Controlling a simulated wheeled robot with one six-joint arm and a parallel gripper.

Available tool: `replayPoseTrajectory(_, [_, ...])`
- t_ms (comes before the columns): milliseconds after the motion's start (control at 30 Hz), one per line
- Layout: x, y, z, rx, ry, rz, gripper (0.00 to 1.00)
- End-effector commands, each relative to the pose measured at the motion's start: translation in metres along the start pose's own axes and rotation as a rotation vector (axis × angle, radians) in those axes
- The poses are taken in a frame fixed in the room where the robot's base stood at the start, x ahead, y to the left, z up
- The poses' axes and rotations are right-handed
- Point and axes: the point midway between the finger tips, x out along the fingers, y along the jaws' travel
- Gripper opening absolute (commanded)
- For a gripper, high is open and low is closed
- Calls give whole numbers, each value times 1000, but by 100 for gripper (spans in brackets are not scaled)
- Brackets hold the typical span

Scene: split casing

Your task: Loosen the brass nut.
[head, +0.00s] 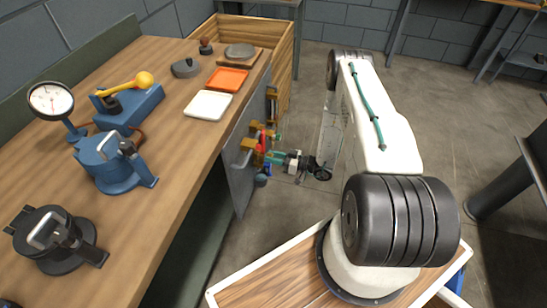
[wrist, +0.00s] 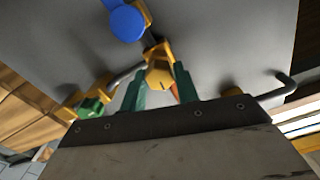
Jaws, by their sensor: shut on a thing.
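The brass nut (wrist: 160,75) shows in the wrist view on a pipe fitting at the grey panel (wrist: 225,45). My gripper (wrist: 160,86) has its two green fingers on either side of the nut and is shut on it. In the head view my gripper (head: 272,157) reaches leftward to the fittings on the side panel (head: 240,175) of the bench. The nut itself is too small to make out there, among brass, red and green parts.
A blue round knob (wrist: 127,20) sits close above the nut in the wrist view. A brass fitting with a green part (wrist: 90,105) is at left, and a bent dark pipe (wrist: 275,90) at right. Open floor lies beyond my arm.

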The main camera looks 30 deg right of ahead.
Motion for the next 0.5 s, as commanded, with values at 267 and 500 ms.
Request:
replayPoseTrajectory(267, [-1, 0, 1, -1, -2, 2, 8])
replayPoseTrajectory(500, [0, 0, 1, -1, -2, 1, 52])
